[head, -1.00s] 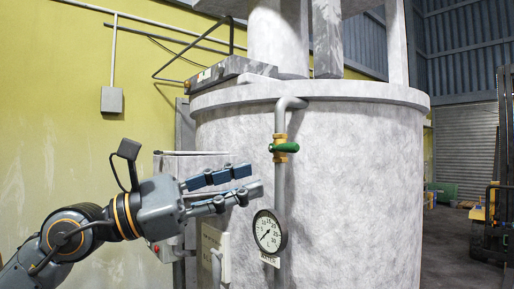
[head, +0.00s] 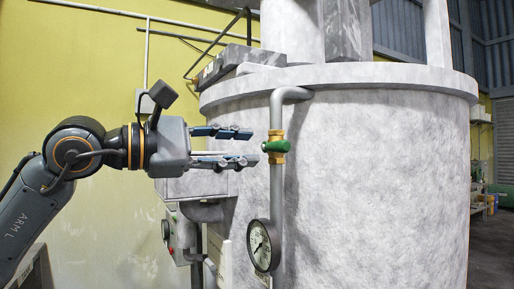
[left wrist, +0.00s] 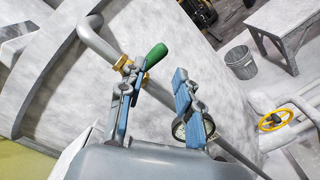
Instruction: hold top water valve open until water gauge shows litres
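The top water valve has a brass body (head: 276,158) and a green lever (head: 276,146). It sits on a grey pipe running down the front of a large pale tank; the lever lies roughly level across the pipe. My left gripper (head: 248,147) is open and empty, just left of the valve, fingers pointing at it. In the left wrist view the green lever (left wrist: 156,56) shows beyond and between the spread fingers (left wrist: 158,88). The round water gauge (head: 263,246) is lower on the pipe; its needle reading is too small to tell. My right gripper is out of view.
The tank (head: 385,160) fills the middle and right. The left wrist view shows a yellow handwheel (left wrist: 275,120), a bin (left wrist: 240,62) and a table (left wrist: 290,18).

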